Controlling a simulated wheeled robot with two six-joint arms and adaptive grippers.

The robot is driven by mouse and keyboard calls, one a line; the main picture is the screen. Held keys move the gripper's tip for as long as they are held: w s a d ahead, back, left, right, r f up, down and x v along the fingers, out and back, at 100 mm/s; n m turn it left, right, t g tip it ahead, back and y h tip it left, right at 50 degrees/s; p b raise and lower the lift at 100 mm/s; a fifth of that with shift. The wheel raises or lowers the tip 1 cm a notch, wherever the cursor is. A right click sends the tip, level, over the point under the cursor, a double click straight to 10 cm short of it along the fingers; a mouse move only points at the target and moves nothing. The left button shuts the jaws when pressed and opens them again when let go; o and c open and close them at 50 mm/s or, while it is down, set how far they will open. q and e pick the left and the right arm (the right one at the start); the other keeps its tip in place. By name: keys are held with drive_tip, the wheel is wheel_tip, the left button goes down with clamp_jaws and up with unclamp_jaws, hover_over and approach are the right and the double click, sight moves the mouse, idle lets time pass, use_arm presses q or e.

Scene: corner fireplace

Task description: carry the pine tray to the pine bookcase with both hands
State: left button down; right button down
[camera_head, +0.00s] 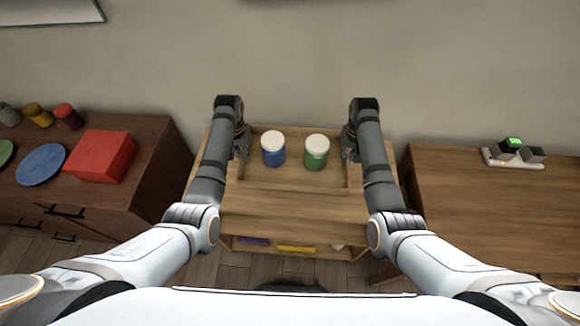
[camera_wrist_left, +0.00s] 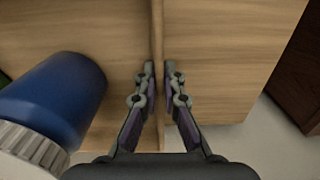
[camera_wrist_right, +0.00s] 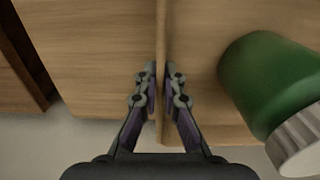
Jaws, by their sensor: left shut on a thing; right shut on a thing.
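The pine tray (camera_head: 295,180) is at the middle of the head view, with a blue jar (camera_head: 273,149) and a green jar (camera_head: 316,151), both white-lidded and upright in it. My left gripper (camera_head: 241,154) is shut on the tray's left wall; in the left wrist view the fingers (camera_wrist_left: 160,82) pinch that wall, with the blue jar (camera_wrist_left: 55,98) beside it. My right gripper (camera_head: 349,155) is shut on the right wall; in the right wrist view the fingers (camera_wrist_right: 160,82) pinch it near the green jar (camera_wrist_right: 268,85). The pine bookcase (camera_head: 292,226) is under the tray; I cannot tell whether they touch.
A dark cabinet (camera_head: 150,185) on the left bears a red box (camera_head: 101,157), a blue plate (camera_head: 41,165) and several jars. A wooden table (camera_head: 480,210) on the right bears a power strip (camera_head: 512,157). The wall is behind. Purple and yellow items (camera_head: 296,249) lie on a lower shelf.

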use_arm(q)
drive_tip(key=shift+f, duration=0.15)
use_arm(e)
drive_tip(key=shift+f, duration=0.1)
